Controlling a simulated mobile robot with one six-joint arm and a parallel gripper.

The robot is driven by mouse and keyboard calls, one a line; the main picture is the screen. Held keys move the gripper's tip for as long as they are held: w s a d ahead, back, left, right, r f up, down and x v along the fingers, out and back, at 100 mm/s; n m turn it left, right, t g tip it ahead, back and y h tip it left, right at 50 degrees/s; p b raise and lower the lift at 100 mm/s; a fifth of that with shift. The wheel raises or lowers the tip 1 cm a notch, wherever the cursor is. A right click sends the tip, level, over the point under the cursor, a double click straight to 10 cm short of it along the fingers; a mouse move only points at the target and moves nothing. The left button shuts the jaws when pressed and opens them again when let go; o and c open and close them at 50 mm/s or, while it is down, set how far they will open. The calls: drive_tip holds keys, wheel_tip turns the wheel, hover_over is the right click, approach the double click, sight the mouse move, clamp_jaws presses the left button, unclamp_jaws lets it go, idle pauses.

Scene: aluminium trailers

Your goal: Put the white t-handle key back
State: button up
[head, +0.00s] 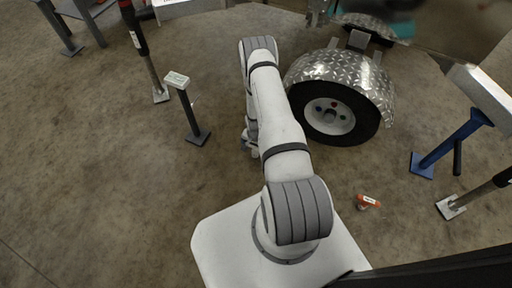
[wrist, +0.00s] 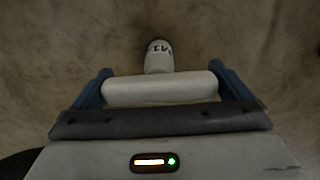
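The white t-handle key (wrist: 160,90) shows in the wrist view, its crossbar lying level between the two blue fingers of my gripper (wrist: 160,80). The fingers touch or nearly touch both ends of the bar, so my gripper appears shut on it. A white stem with dark lettering points away from the bar toward the floor; its far end is hidden. In the head view my arm hides the gripper and the key. A dark post with a pale, marked top plate (head: 177,79) stands left of my arm; I cannot tell whether it is the key's place.
A trailer wheel (head: 335,112) under a diamond-plate fender (head: 372,78) is close to the right of my arm. An orange labelled item (head: 368,201) lies on the floor. A blue stand (head: 450,145) is at right. Bare floor is open at left.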

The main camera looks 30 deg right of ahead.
drive_tip(key=shift+o, duration=0.2)
wheel_tip(320, 180, up, 12)
drive_tip(key=p, duration=0.4)
drive_tip(key=a+r+n, duration=0.3)
drive_tip(key=a+r, duration=0.1)
drive_tip(key=r, duration=1.2)
drive_tip(key=a+r+n, duration=0.2)
drive_tip(key=a+r, duration=0.1)
drive_tip(key=r, duration=1.4)
drive_tip(key=s+a+r+n, duration=0.2)
drive_tip(key=s+a+r, duration=0.1)
drive_tip(key=s+r, duration=0.6)
drive_tip(key=s+a+r+n+t, duration=0.1)
drive_tip(key=s+a+r+n, duration=0.2)
drive_tip(key=s+r, duration=0.5)
drive_tip(key=shift+s+a+r, duration=0.4)
drive_tip(key=shift+s+a, duration=0.05)
drive_tip(key=shift+s, duration=0.45)
